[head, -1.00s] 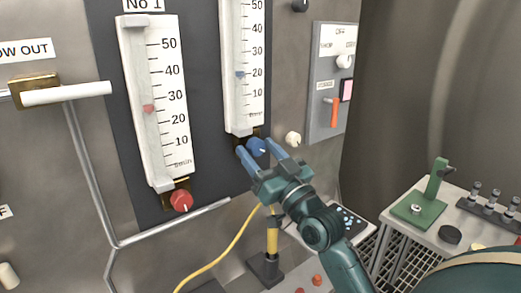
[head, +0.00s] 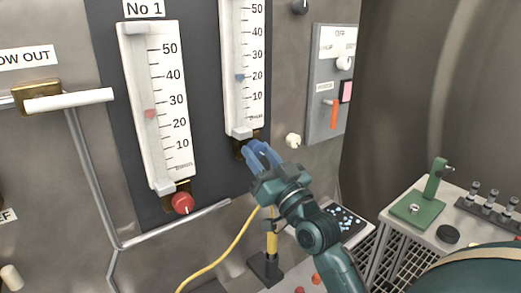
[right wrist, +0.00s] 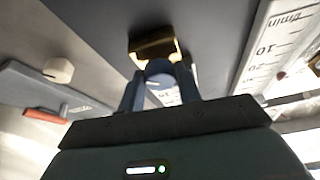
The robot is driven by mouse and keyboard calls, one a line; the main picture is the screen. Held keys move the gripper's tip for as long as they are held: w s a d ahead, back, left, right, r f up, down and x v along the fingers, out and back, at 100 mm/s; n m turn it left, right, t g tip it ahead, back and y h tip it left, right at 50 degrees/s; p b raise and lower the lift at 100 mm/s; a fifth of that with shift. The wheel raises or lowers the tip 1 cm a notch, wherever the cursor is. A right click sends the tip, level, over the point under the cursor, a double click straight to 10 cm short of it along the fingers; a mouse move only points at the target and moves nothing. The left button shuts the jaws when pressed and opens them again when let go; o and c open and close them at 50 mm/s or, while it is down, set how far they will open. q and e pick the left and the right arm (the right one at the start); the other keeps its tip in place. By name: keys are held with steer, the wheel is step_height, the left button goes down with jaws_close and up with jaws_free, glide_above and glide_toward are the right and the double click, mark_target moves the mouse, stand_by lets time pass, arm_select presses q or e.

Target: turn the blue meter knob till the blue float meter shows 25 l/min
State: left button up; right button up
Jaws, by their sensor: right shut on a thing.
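The blue meter knob (right wrist: 159,69) sits under the brass fitting at the foot of the blue float meter (head: 245,60). My right gripper (head: 261,150) is shut on the knob, with one blue finger on each side; the fingers hide much of it in the head view. The right wrist view also shows the gripper (right wrist: 160,88) around the knob. The blue float (head: 240,77) stands at about the 20 mark on the scale. My left gripper is not in view.
The No 1 meter (head: 158,105) with its red knob (head: 182,203) is to the left. A cream knob (head: 293,140) and a grey switch box (head: 331,85) are close on the right. A yellow hose (head: 225,255) runs below; a bench with a green stand (head: 433,195) is at lower right.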

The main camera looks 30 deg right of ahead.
steer(key=shift+r+m+h+p, duration=0.15)
steer(key=shift+m+h+p, duration=0.45)
steer(key=shift+m, duration=0.5)
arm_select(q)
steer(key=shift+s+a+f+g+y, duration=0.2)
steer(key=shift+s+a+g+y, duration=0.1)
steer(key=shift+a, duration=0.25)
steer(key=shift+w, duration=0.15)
arm_select(e)
steer(key=o, duration=1)
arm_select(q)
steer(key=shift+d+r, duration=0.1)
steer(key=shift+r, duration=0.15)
